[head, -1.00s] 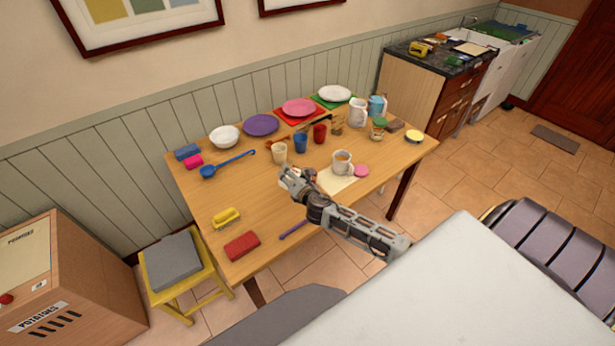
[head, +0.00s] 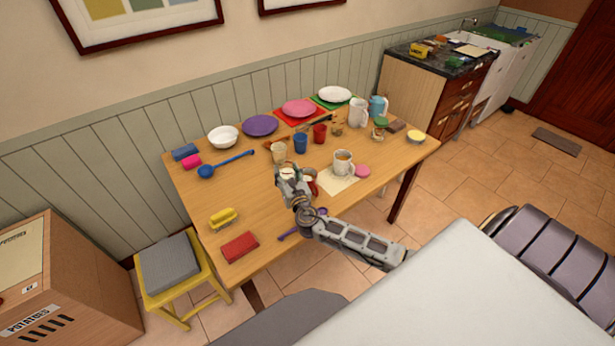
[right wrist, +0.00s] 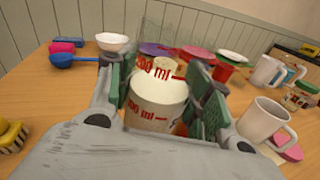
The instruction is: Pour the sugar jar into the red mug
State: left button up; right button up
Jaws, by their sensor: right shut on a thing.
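The red mug (head: 319,133) stands upright toward the back of the wooden table, right of a blue cup (head: 300,143). My right gripper (head: 287,175) is low over the middle of the table, in front of the beige cup (head: 278,153). In the right wrist view its green-padded fingers are shut on a white-looking container (right wrist: 155,103) with red ml marks. I cannot tell whether this is the sugar jar. A reddish part (head: 312,182) shows beside the fingers in the head view. A jar with a green lid (head: 380,125) stands at the back right. My left gripper is out of view.
A white mug (head: 343,163) stands on a pale sheet right of my gripper, beside a pink disc (head: 362,171). A blue ladle (head: 225,163), yellow brush (head: 223,217) and red block (head: 239,247) lie left. The table's left middle is clear.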

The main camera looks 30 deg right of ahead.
aim_at(289, 170)
jog(key=shift+r, duration=0.2)
jog(key=shift+r+p, duration=1.95)
jog(key=shift+p, duration=0.05)
